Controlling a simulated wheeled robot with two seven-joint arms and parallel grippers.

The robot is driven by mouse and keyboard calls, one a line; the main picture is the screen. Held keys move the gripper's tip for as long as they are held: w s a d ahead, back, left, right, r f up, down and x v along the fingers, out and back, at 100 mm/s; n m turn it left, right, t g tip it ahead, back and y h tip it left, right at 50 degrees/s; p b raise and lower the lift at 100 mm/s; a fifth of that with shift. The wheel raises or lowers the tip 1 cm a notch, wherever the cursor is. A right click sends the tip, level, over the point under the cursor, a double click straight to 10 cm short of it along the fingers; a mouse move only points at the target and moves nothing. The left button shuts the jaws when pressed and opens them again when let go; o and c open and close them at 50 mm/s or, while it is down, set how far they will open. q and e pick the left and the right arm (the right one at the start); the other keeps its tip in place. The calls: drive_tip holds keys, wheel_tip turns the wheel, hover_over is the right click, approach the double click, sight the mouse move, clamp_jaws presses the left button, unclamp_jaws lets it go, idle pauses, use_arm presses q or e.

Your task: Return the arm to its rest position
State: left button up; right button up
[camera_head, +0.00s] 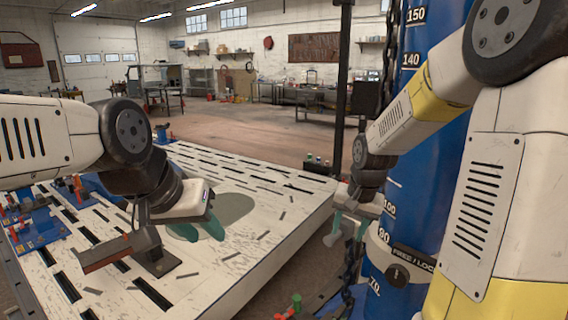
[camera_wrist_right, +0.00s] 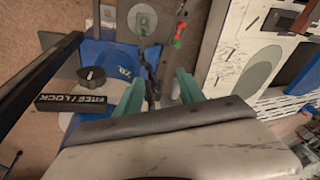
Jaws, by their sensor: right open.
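My right arm comes in from the right, in front of the blue post. My right gripper (camera_head: 347,228) is beside the post, left of its collar, at about the 100 mark. In the right wrist view its two teal fingers (camera_wrist_right: 158,92) are spread apart with nothing between them. My left gripper (camera_head: 201,228) hangs over the white slotted bench (camera_head: 262,262). Its teal fingers are apart and I see nothing held between them. Whether its tips touch the bench top is unclear.
The blue post (camera_head: 402,185) has a chain (camera_head: 352,262) beside it and a FREE/LOCK collar with a black knob (camera_head: 397,275). A brown metal bracket (camera_head: 118,250) and blue clamps (camera_head: 38,230) stand on the bench. Open floor (camera_head: 250,141) lies behind.

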drive_tip(key=s+a+r+n+t, duration=0.1)
drive_tip(key=s+r+n, duration=0.1)
drive_tip(key=s+r, duration=0.4)
drive_tip(key=s+a+r+n+t+y, duration=0.1)
drive_tip(key=s+r, duration=0.5)
drive_tip(key=s, duration=0.6)
drive_tip(key=shift+s+a+r+n+t, duration=0.3)
drive_tip(key=shift+n+t, duration=0.2)
drive_tip(key=shift+n, duration=0.3)
drive_tip(key=shift+s+d, duration=0.1)
drive_tip(key=shift+d, duration=0.1)
